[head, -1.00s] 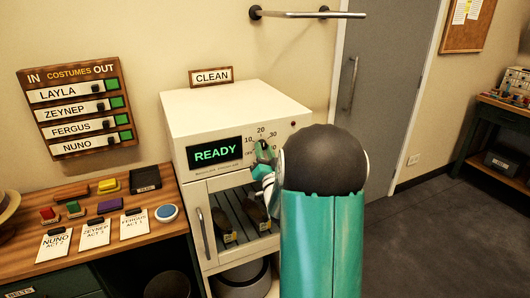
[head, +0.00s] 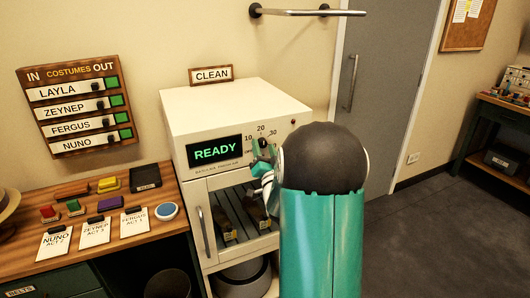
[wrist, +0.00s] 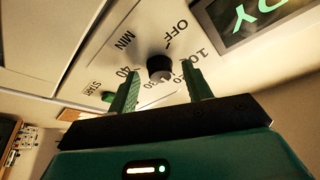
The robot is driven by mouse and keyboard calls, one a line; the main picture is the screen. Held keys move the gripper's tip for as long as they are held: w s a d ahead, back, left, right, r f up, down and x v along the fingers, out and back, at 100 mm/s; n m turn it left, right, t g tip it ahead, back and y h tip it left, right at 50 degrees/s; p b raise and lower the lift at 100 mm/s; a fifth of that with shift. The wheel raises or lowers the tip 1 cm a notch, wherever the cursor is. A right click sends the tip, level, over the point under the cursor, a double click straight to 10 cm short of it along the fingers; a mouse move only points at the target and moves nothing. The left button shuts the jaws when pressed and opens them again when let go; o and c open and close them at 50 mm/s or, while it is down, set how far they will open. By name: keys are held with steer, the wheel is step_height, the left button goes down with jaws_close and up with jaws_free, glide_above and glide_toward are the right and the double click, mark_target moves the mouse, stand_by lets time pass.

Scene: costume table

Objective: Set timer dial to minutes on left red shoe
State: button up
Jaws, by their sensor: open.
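The black timer dial (head: 262,143) is on the right of the cream cabinet's front (head: 240,103), with numbers 10, 20 and 30 visible above it. In the wrist view the dial (wrist: 160,67) sits between OFF, MIN, 10 and 40 marks; its pointer setting cannot be read. My gripper (wrist: 162,78) is open, with one green finger on each side of the dial; contact cannot be made out. In the head view my gripper (head: 263,157) is at the dial, partly behind my arm. Two dark shoes (head: 226,226) lie on the rack below; their colour looks brown, and no red shows.
A lit READY display (head: 214,151) is left of the dial. A green START button (wrist: 107,96) is near one finger. A table with cards and coloured pads (head: 95,232) stands at left. A wall rail (head: 310,12) hangs above. Open floor lies at right.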

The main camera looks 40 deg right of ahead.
steer(key=v, duration=1.3)
steer(key=shift+s+a+f, duration=0.15)
steer(key=shift+s+f, duration=0.05)
steer(key=shift+s, duration=0.1)
steer(key=w+a+r+n+g+y, duration=0.1)
steer(key=w+a+n+g+y, duration=0.15)
steer(key=a, duration=0.55)
steer(key=w+a+r+n+g+y, duration=0.1)
steer(key=a+r+n+g+y, duration=0.1)
steer(key=a+n+g+y, duration=0.35)
steer(key=s+a+r+n+g+y, duration=0.1)
steer(key=s+a+g, duration=0.4)
steer(key=s+a, duration=1.1)
steer(key=s+n+y, duration=0.1)
steer(key=n, duration=0.1)
steer(key=shift+n+g, duration=0.3)
steer(key=shift+n, duration=0.1)
